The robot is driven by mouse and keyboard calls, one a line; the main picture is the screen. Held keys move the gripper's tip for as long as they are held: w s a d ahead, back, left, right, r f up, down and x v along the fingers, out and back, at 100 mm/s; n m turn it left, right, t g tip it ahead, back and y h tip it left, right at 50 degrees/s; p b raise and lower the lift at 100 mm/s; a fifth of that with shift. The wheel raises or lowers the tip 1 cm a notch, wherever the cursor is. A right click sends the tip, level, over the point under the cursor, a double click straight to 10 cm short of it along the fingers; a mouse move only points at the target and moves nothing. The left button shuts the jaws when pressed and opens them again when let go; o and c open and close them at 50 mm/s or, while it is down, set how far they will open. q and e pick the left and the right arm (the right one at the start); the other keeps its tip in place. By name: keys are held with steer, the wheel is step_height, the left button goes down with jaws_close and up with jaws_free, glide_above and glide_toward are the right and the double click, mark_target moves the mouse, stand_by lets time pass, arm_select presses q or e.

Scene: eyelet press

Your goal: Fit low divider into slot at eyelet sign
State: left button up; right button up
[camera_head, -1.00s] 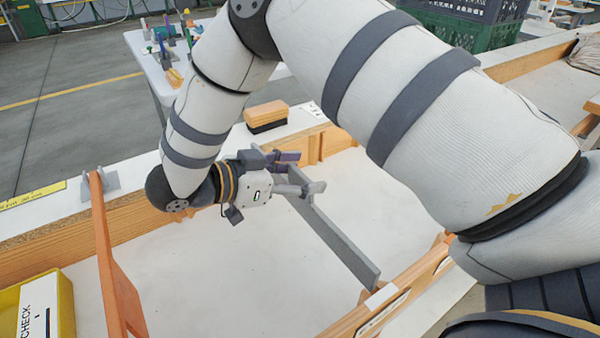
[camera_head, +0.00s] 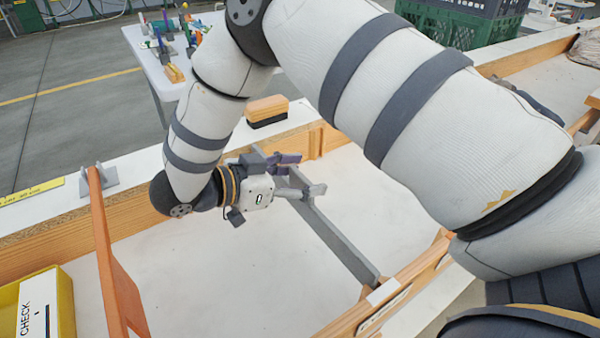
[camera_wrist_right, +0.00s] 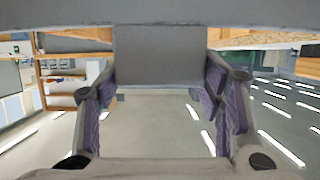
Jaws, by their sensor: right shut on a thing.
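The low divider (camera_head: 345,248) is a long grey board that spans the white-floored bin from near the far wooden wall to the near wooden rail. My right gripper (camera_head: 300,180) is shut on it toward its far end. In the right wrist view, a grey face of the divider (camera_wrist_right: 158,55) lies between the purple-padded fingers (camera_wrist_right: 165,105). Its near end is at the near rail (camera_head: 415,272), close to a white tag (camera_head: 383,292); I cannot tell whether it sits in a slot. The far end is partly hidden by the gripper. No eyelet picture is readable. My left gripper is out of view.
An orange divider (camera_head: 108,255) stands across the bin at left, beside a yellow box (camera_head: 65,305) marked CHECK. A wood-topped brush (camera_head: 267,110) rests on the far ledge. The white bin floor (camera_head: 225,285) between the dividers is clear.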

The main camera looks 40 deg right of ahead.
mark_target(299, 205)
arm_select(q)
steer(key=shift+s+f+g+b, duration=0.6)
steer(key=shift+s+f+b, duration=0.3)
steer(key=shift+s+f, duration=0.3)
arm_select(e)
steer(key=shift+f, duration=3.7)
steer(key=o, duration=1.8)
steer(key=shift+r+p, duration=0.95)
steer(key=shift+r, duration=1.65)
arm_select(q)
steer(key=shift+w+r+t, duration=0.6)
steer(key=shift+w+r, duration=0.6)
arm_select(e)
steer(key=shift+f, duration=0.1)
